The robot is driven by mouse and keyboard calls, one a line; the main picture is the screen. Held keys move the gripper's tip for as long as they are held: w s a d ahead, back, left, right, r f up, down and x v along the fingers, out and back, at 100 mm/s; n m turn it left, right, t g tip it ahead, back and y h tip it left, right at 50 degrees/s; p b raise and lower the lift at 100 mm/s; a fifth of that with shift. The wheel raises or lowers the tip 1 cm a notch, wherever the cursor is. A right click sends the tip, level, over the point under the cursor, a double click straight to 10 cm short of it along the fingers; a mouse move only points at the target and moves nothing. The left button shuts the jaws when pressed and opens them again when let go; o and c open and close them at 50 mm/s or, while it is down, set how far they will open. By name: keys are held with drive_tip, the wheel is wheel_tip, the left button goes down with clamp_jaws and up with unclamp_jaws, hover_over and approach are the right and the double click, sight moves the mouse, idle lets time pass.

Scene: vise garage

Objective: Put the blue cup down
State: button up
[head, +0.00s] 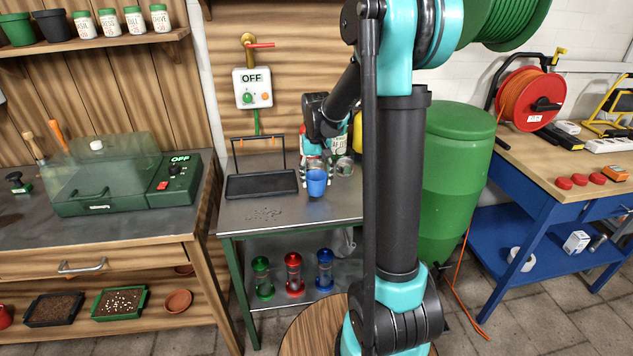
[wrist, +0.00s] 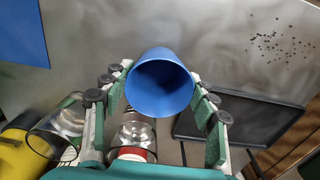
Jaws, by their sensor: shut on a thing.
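The blue cup (head: 316,183) is between the fingers of my gripper (head: 313,172), over the grey metal table (head: 290,208) in the head view. In the wrist view the cup (wrist: 160,84) is held between the two green-padded fingers of my gripper (wrist: 161,112), its mouth facing the camera. The cup looks empty inside. I cannot tell whether its bottom touches the tabletop.
A black tray (head: 258,186) stands left of the cup; small dark bits (head: 264,214) lie in front of it. A clear glass jar (head: 344,166) stands behind right; the wrist view shows a glass (wrist: 62,128) and a yellow object (wrist: 22,150).

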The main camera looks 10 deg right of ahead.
drive_tip(key=shift+f, duration=0.55)
drive_tip(key=o, duration=1)
drive_tip(key=shift+f, duration=0.1)
